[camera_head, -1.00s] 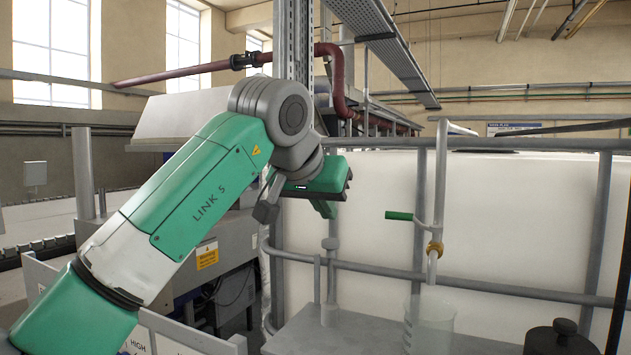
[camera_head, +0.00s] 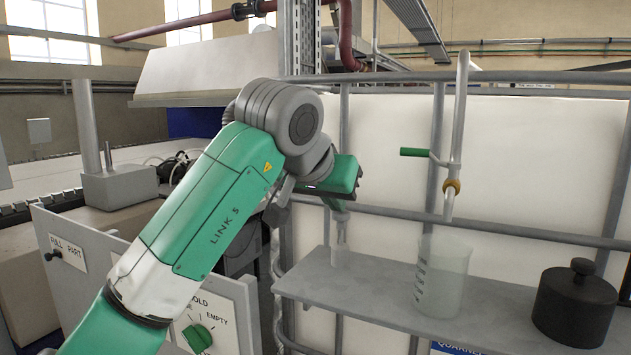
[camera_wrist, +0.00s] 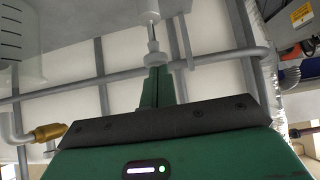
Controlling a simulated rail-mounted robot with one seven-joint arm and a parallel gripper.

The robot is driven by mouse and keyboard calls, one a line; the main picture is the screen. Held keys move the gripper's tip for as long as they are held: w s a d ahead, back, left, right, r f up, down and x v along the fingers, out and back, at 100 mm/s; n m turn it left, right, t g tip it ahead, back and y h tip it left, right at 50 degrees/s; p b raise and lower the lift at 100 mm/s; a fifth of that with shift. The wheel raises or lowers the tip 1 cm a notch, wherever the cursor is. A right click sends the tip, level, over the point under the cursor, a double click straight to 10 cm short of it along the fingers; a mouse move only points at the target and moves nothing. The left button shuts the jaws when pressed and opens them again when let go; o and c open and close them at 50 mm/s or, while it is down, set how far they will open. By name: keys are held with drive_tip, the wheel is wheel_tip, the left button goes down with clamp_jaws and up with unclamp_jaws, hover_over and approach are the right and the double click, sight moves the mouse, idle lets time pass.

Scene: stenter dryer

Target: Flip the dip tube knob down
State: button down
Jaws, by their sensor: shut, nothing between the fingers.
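The dip tube (camera_head: 458,130) is a grey pipe standing upright in front of the white tank, with a brass fitting (camera_head: 452,187) on it. Its knob looks to be the green handle (camera_head: 414,152), which sticks out level to the left. My gripper (camera_head: 339,209) is shut and empty, pointing down to the left of the handle and apart from it. In the wrist view the shut fingers (camera_wrist: 157,72) point at a slim pale upright thing (camera_wrist: 153,48). The brass fitting shows there at the left edge (camera_wrist: 48,132); the green handle is not seen there.
A grey shelf (camera_head: 500,312) holds a clear beaker (camera_head: 443,278), a black lidded weight or pot (camera_head: 575,308) and a slim clear vessel (camera_head: 342,257). Grey rails (camera_head: 520,228) cross the tank (camera_head: 540,150). A panel with a green knob (camera_head: 197,338) stands at lower left.

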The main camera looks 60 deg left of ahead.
drive_tip(key=shift+w+f, duration=0.1)
drive_tip(key=shift+f, duration=0.4)
drive_tip(key=w+a+r+p+v, duration=0.1)
drive_tip(key=r+p+v, duration=0.1)
drive_tip(key=v, duration=1.1)
drive_tip(key=shift+w+r, duration=0.3)
